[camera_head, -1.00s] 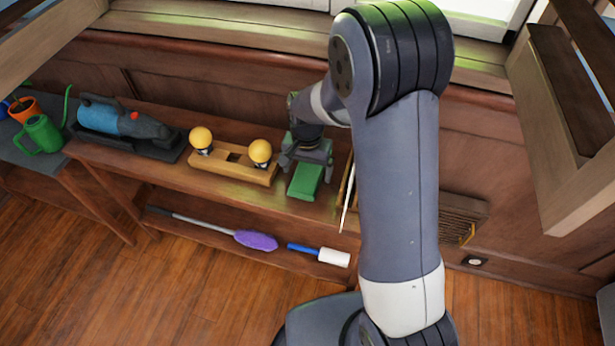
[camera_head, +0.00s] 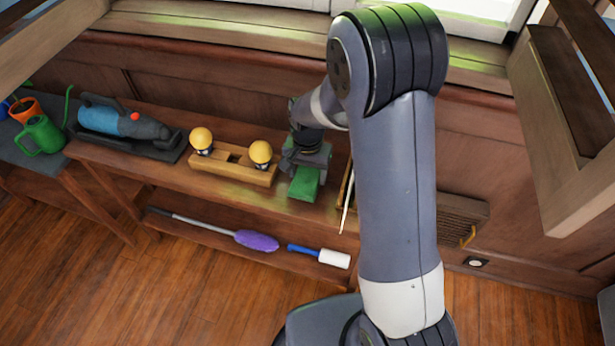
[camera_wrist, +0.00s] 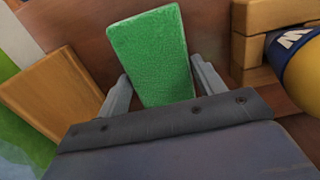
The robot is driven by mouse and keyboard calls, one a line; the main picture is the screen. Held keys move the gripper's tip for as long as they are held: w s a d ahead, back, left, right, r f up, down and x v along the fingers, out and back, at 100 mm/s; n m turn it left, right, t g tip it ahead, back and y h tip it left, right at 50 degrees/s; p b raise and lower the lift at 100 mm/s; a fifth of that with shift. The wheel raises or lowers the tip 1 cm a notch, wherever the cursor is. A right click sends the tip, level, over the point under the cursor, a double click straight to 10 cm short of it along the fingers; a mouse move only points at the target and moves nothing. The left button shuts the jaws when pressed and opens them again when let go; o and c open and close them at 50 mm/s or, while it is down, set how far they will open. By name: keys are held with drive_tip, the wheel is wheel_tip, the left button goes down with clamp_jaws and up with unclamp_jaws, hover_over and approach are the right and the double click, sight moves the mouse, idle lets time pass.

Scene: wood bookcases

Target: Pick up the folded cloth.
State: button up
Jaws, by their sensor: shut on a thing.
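The folded cloth (camera_head: 305,184) is a green block-shaped bundle on the wooden shelf top, right of the wooden stand with yellow knobs. My gripper (camera_head: 304,166) is over its back part and shut on it. In the wrist view the cloth (camera_wrist: 150,55) lies between the two grey fingers of my gripper (camera_wrist: 160,92), one on each side. Its near end is hidden by the gripper body. I cannot tell whether the cloth is clear of the shelf.
The wooden stand (camera_head: 232,172) with two yellow-topped items is close to the left. A wooden frame or tray (camera_head: 346,190) is close to the right. A blue handheld machine (camera_head: 125,124) and green watering can (camera_head: 42,136) stand further left. A purple duster (camera_head: 256,240) and white roller (camera_head: 334,258) lie below.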

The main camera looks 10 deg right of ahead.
sight(307, 175)
wheel_tip(307, 175, up, 10)
drive_tip(key=p, duration=0.1)
idle(0.4)
drive_tip(key=o, duration=0.4)
drive_tip(key=c, duration=0.3)
